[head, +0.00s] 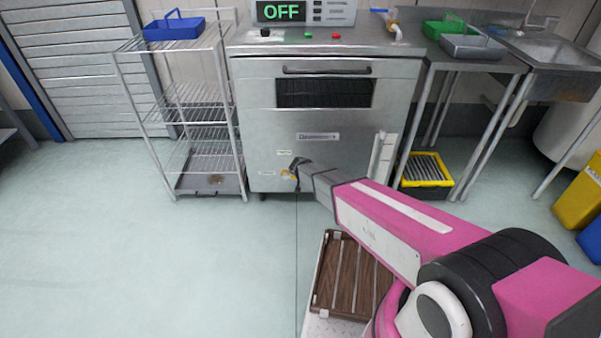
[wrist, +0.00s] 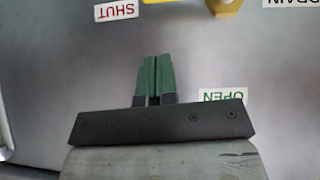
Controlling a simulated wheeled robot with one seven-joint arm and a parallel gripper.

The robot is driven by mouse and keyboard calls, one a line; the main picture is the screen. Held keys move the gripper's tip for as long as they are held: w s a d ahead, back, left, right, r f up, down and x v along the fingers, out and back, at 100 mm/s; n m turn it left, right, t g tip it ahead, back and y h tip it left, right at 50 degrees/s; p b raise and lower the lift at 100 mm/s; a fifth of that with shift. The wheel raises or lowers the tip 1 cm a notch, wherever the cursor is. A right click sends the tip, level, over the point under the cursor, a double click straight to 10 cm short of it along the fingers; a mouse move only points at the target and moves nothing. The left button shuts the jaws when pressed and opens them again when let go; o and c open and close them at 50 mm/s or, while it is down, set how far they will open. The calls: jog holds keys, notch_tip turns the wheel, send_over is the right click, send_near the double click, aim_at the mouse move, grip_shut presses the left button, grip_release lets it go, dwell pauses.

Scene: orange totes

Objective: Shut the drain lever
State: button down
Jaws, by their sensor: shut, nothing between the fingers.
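The steel machine (head: 350,160) has a small yellow drain lever (head: 288,174) low on its front. In the wrist view only part of the yellow lever (wrist: 226,7) shows, cut off by the top edge, so its position cannot be told. The lettering there is upside down: a red SHUT label (wrist: 116,10) at upper left and a green OPEN label (wrist: 222,95) partly behind my gripper. My gripper (wrist: 152,62) has its two green fingers together, empty, in front of the steel panel and apart from the lever. In the head view my gripper (head: 297,163) is beside the lever, partly overlapping it.
A wire rack (head: 185,105) with a blue tote (head: 175,27) stands left of the machine. A steel table and sink (head: 550,50) stand right, with a yellow crate (head: 427,182) below. The display on top reads OFF. The floor at left is clear.

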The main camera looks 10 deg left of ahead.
jog(key=v, duration=0.6)
jog(key=shift+d, duration=0.15)
jog(key=s+d+r+m+g+h, duration=0.15)
jog(key=d+r, duration=0.25)
jog(key=d, duration=0.9)
jog(key=s+d+r+m+g+h, duration=0.1)
jog(key=s+d+r+g+h, duration=0.2)
jog(key=d, duration=1.1)
jog(key=s+d+r+g+y, duration=0.3)
jog(key=s+d+r, duration=0.6)
jog(key=s+d, duration=0.3)
jog(key=shift+s+d+g, duration=0.4)
jog(key=shift+d+g, duration=0.25)
jog(key=shift+d, duration=0.4)
jog(key=c, duration=1.8)
grip_release()
jog(key=shift+f+m, duration=0.1)
jog(key=shift+m, duration=0.15)
